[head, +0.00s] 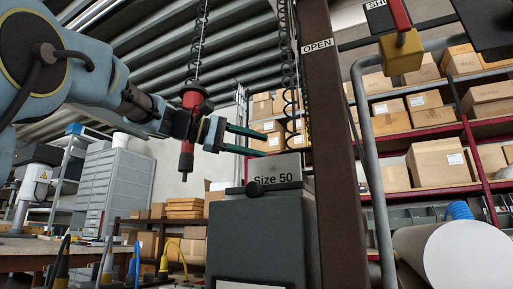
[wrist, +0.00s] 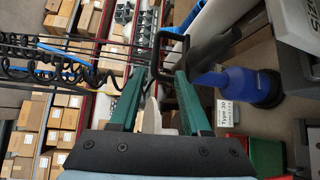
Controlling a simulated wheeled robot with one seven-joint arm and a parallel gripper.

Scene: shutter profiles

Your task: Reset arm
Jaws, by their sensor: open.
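My gripper (head: 246,142) reaches in from the left in the head view, with its two green fingers pointing right. The fingers are apart and nothing shows between them. They are above and a little behind a grey box-like block labelled "Size 50" (head: 277,172), and I cannot tell the exact gap. In the wrist view the gripper (wrist: 157,95) also shows spread fingers, with a dark handle-like frame (wrist: 172,50) beyond the tips. My arm is raised and stretched out.
A red and black tool (head: 187,132) hangs on a coiled cable close to my wrist. A brown post (head: 335,150) marked "OPEN" stands right of the fingers. Shelves with cardboard boxes (head: 434,158) fill the right. A blue bottle-like object (wrist: 232,84) shows in the wrist view.

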